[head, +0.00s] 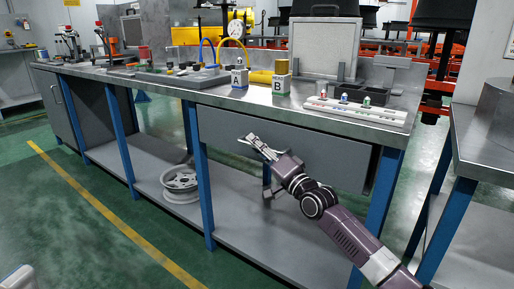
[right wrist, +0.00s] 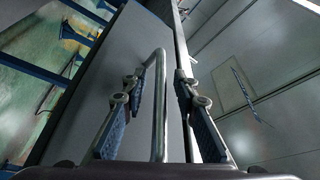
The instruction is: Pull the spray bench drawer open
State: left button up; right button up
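The spray bench (head: 290,108) has a wide grey drawer front (head: 340,157) under its metal top. The drawer looks shut, close to flush with the bench. My right gripper (head: 258,146) is at the left part of the drawer front. In the right wrist view, the drawer's metal bar handle (right wrist: 160,105) runs between the two fingers of my right gripper (right wrist: 158,118). The fingers are apart, with visible gaps on both sides of the bar. The far end of the bar bends toward the drawer face (right wrist: 110,75). In the head view my gripper mostly hides the handle.
Boxes A (head: 240,77) and B (head: 281,84) and a white rack (head: 355,110) stand on the bench top. Another metal table (head: 485,140) stands close at right. The green floor before the bench is clear at left.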

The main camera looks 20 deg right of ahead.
jog(key=shift+c, duration=0.5)
grip_shut()
jog(key=shift+a, duration=0.1)
